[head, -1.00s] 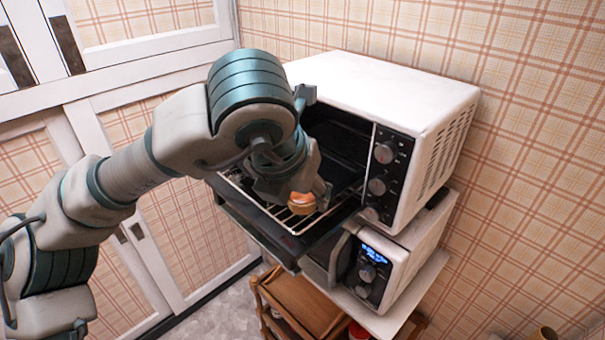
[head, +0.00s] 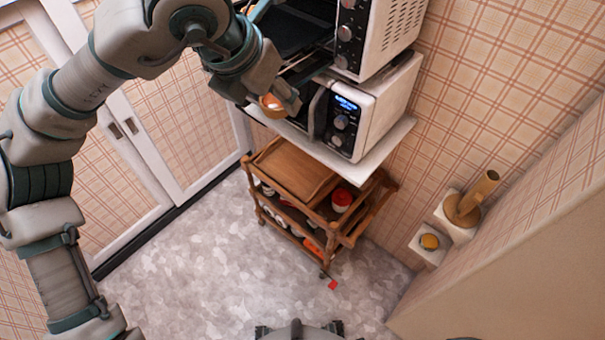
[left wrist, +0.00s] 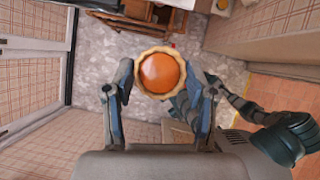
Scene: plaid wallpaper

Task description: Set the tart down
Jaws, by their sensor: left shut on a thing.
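The tart (head: 272,104) is small and round, with a pale fluted crust and a glossy orange filling. My left gripper (head: 284,104) is shut on it and holds it in the air in front of the ovens, above the level of the wooden trolley. In the left wrist view the tart (left wrist: 161,74) sits between the two fingers, its orange top facing the camera. My right gripper is not recognisable in any view.
A white toaster oven (head: 379,32) stands on a white microwave (head: 376,108) on a shelf (head: 372,165). Below is a wooden trolley (head: 297,168) with a bare top tray; a red-lidded jar (head: 342,199) stands lower. Wall blocks (head: 430,243) are at right.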

